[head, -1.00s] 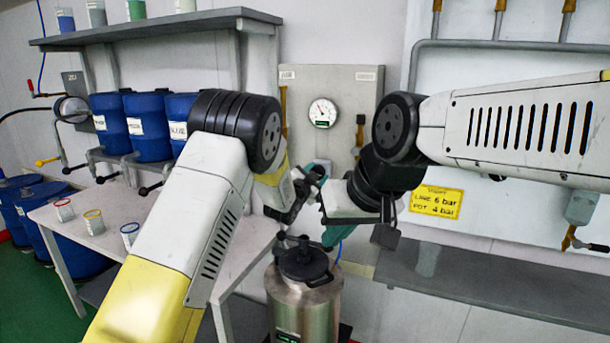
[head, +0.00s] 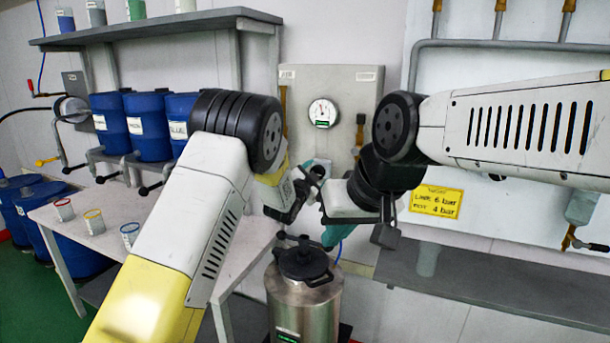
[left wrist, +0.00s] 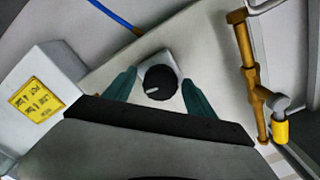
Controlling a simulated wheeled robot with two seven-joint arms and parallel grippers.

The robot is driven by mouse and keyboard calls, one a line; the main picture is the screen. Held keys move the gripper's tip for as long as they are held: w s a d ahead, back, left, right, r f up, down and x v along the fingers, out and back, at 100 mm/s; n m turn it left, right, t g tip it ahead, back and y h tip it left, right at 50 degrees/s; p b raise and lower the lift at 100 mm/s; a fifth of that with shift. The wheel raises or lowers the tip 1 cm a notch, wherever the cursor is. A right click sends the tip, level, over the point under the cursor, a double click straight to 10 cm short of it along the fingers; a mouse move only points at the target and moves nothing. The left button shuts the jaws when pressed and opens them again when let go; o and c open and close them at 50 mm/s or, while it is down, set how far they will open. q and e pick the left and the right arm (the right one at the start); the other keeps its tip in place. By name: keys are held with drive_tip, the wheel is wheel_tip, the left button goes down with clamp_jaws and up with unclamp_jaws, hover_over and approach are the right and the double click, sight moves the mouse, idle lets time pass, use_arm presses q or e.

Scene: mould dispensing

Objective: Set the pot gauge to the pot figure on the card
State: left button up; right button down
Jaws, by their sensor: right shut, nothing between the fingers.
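The pot gauge (head: 323,112) is a white round dial on a grey wall panel (head: 352,88); its needle points roughly upward, and its figures are too small to read. A black knob (left wrist: 160,82) with a white pointer mark shows in the left wrist view. My left gripper (left wrist: 159,77) is open, its teal fingers on either side of the knob with a gap to each. In the head view it is partly hidden by my wrist. The yellow card (head: 437,201) shows a line figure of 6 bar and a pot figure of 4 bar. My right gripper (head: 335,235) is shut and empty, above and right of the pot.
A steel pot (head: 305,300) with a black lid stands below the grippers. A grey shelf (head: 500,285) is at the right. Blue drums (head: 150,125) and a table with small cups (head: 95,222) are at the left. A brass pipe (left wrist: 250,80) runs beside the knob.

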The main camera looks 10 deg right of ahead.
use_arm(q)
drive_tip(key=v, duration=0.7)
drive_tip(key=shift+s+a, duration=0.25)
drive_tip(key=shift+s, duration=0.1)
drive_tip(key=s+a+r+n+g+y, duration=0.25)
drive_tip(key=s+a+r+n, duration=0.2)
drive_tip(key=a, duration=0.65)
drive_tip(key=s+a+r+n+g+y, duration=0.1)
drive_tip(key=s+a+r+n+y, duration=0.35)
drive_tip(key=a, duration=0.65)
drive_tip(key=s+a+f+n+g, duration=0.1)
drive_tip(key=s+a+n+g, duration=0.1)
drive_tip(key=s, duration=1.2)
drive_tip(key=s+a+f+n+g, duration=0.1)
drive_tip(key=s+a+n+g, duration=0.2)
drive_tip(key=s+a, duration=0.4)
drive_tip(key=s+n, duration=0.1)
drive_tip(key=s, duration=0.6)
drive_tip(key=shift+a+y, duration=0.3)
drive_tip(key=shift+y, duration=0.1)
